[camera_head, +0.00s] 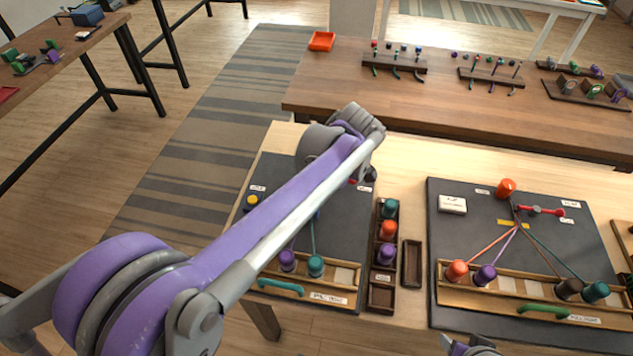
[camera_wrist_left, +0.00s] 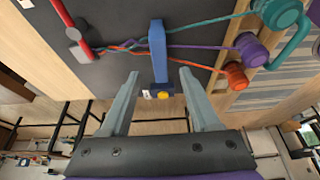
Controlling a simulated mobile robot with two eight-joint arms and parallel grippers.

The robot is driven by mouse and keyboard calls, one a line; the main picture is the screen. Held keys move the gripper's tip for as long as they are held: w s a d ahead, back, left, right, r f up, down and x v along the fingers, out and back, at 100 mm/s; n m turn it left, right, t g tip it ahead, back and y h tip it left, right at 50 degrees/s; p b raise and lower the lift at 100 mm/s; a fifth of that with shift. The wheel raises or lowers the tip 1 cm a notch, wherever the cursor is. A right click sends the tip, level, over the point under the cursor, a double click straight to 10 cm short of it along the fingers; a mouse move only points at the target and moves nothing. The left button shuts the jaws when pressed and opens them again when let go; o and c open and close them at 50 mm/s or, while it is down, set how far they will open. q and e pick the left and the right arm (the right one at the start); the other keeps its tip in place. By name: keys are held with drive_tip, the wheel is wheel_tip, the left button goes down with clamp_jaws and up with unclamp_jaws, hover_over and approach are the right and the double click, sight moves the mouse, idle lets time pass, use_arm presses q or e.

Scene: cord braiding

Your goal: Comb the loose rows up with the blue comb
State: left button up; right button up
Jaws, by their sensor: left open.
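The blue comb (camera_wrist_left: 157,50) lies across the cords on the dark left board (camera_wrist_left: 115,75). Its near end is between the fingertips of my open left gripper (camera_wrist_left: 159,72), and I see no clear contact. Teal, purple and orange cords run from their spools to the comb, and a short twisted braid (camera_wrist_left: 120,46) runs from it towards a red-handled clamp (camera_wrist_left: 74,28). In the head view my left arm covers most of this board and hides the left gripper. My right gripper (camera_head: 470,346) shows only partly at the bottom edge; its fingers are unclear.
A second board (camera_head: 460,240) with several spools and cords lies at the right. Dark trays (camera_head: 381,290) with spools stand between the boards. A yellow knob (camera_wrist_left: 164,95) sits by the comb's near end. A brown table (camera_head: 470,110) with racks stands behind.

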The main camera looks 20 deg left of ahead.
use_arm(q)
drive_tip(key=x, duration=0.6)
drive_tip(key=shift+a+f, duration=0.15)
drive_tip(key=shift+f, duration=0.1)
clamp_jaws()
